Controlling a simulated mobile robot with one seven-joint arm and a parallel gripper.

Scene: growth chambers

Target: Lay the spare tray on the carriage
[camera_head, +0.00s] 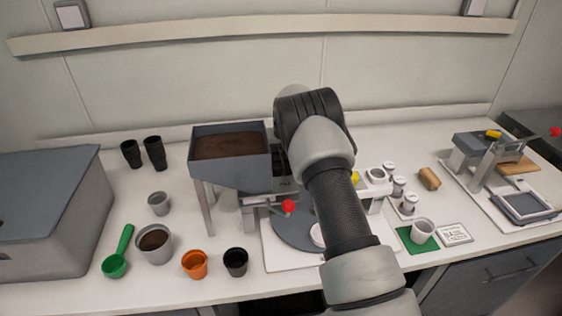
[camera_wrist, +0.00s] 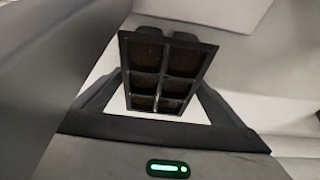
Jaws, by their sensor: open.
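A black tray (camera_wrist: 162,70) with six cells of dark soil fills the middle of the wrist view. My gripper (camera_wrist: 158,98) is open, with a finger on each side of the tray's near end; I cannot tell whether they touch it. In the head view my own arm hides the gripper and this tray. At the right of the head view a lever device with a red knob stands on a white base. A dark-framed flat piece (camera_head: 525,206) lies at its front; I cannot tell whether it is the carriage or the spare tray.
A soil hopper (camera_head: 230,175) stands centre left, with a red-knobbed lever and a grey disc (camera_head: 293,232) beside it. Several pots, a green scoop (camera_head: 116,262) and a large grey bin (camera_head: 50,215) are to the left. A cup (camera_head: 422,231) sits on a green mat at right.

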